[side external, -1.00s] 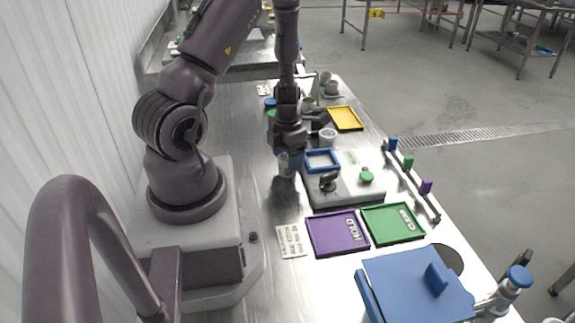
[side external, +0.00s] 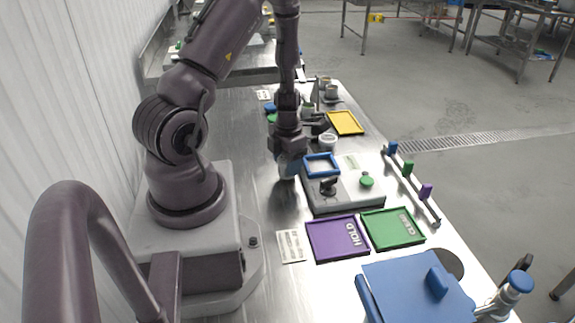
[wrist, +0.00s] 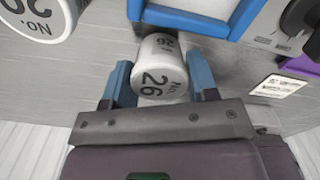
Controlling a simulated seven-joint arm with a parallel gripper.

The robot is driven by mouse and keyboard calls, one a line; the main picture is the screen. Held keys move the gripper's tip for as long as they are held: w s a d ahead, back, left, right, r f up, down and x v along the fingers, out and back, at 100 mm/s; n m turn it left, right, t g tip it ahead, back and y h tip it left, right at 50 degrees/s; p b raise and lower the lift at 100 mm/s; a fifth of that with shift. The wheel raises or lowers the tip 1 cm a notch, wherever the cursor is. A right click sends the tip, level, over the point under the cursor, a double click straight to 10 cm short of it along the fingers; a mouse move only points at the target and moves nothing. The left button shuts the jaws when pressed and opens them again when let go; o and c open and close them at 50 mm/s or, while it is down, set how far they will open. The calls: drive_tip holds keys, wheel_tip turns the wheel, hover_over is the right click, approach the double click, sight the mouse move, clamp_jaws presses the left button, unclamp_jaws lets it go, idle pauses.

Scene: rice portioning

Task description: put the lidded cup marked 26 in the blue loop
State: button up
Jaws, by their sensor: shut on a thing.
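The white cup marked 26 (wrist: 162,64) is between the two blue fingers of my gripper (wrist: 160,84) in the wrist view, with its number facing the camera. My gripper is shut on it. In the side external view my gripper (side external: 288,164) is low over the steel table, left of the blue loop, and mostly hides the cup (side external: 287,177). The blue loop (side external: 321,174) is a square frame at the back left of the grey unit. Its near part also shows at the top of the wrist view (wrist: 185,20). No cup is visible inside it.
Another white cup (wrist: 62,10), its number looking like 20, stands close by at the upper left of the wrist view. The grey unit (side external: 345,195) has a black knob and a green button. Purple (side external: 325,254), green (side external: 395,242) and yellow (side external: 345,132) trays lie around it.

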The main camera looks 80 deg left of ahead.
wheel_tip(320, 180, up, 8)
drive_tip(key=shift+w+d+r, duration=0.1)
drive_tip(key=shift+w+r, duration=0.05)
drive_tip(key=w+d+r+m, duration=0.2)
drive_tip(key=w+d+r, duration=0.1)
drive_tip(key=d+r, duration=0.1)
drive_tip(key=s+d+r+n, duration=0.1)
drive_tip(key=s+d+r, duration=0.2)
drive_tip(key=s+d, duration=0.25)
drive_tip(key=shift+n, duration=0.5)
drive_tip(key=w+a+f, duration=0.2)
drive_tip(key=w+f, duration=0.1)
drive_tip(key=w+a+f, duration=0.6)
drive_tip(key=w, duration=0.1)
drive_tip(key=shift+a+f, duration=0.15)
drive_tip(key=shift+f, duration=0.1)
drive_tip(key=shift+w+f, duration=0.15)
drive_tip(key=shift+w+a+f, duration=0.1)
drive_tip(key=shift+f, duration=0.8)
drive_tip(key=shift+w+a+f, duration=0.1)
drive_tip(key=shift+f, duration=0.8)
drive_tip(key=shift+f, duration=0.1)
